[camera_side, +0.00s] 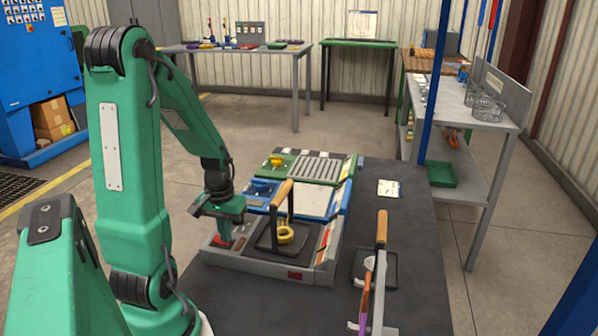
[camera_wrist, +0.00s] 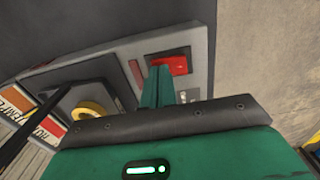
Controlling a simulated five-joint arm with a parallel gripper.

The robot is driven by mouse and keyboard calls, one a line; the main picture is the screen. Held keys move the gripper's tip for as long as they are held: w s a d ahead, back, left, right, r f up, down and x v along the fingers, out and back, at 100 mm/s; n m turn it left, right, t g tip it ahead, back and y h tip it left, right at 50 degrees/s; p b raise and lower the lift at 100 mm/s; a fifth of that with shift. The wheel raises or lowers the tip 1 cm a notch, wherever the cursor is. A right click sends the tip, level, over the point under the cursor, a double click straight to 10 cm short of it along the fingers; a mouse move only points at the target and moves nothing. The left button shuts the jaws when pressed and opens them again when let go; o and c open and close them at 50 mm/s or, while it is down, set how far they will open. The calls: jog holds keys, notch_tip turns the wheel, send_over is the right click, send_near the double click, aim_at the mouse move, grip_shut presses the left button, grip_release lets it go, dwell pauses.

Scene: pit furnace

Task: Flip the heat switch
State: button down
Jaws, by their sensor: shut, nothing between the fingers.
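The red switch (camera_wrist: 170,65) sits in a dark recess on the grey unit in the wrist view. A red part (camera_side: 221,243), likely the same switch, shows under my gripper at the near left of the grey unit (camera_side: 262,264) in the side view. My gripper (camera_wrist: 158,82) is shut and empty, its green fingers pointing at the switch's near edge and overlapping part of it. In the side view my gripper (camera_side: 236,234) is low over the unit's left end. I cannot tell whether the fingertips touch the switch.
A yellow ring (camera_side: 286,236) and a wooden-handled tool (camera_side: 282,192) stand on the unit's dark plate, right of my gripper. Blue (camera_side: 262,188) and green (camera_side: 318,153) units lie behind. Another wooden-handled tool (camera_side: 382,228) stands at the right; the bench (camera_side: 400,215) has free room there.

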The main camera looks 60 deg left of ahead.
notch_tip(320, 180, up, 7)
dwell(1.1)
jog(key=w+d+r+m+t, duration=0.1)
jog(key=d+r+m, duration=0.3)
jog(key=d, duration=0.6)
jog(key=w+d+r+m+t, duration=0.1)
jog(key=d+r+m+t, duration=0.3)
jog(key=d+r, duration=0.3)
jog(key=d+m, duration=0.1)
jog(key=d, duration=0.2)
jog(key=shift+w+d+r+t, duration=0.2)
jog(key=shift+d+r+t, duration=0.1)
jog(key=shift+d, duration=0.1)
dwell(0.3)
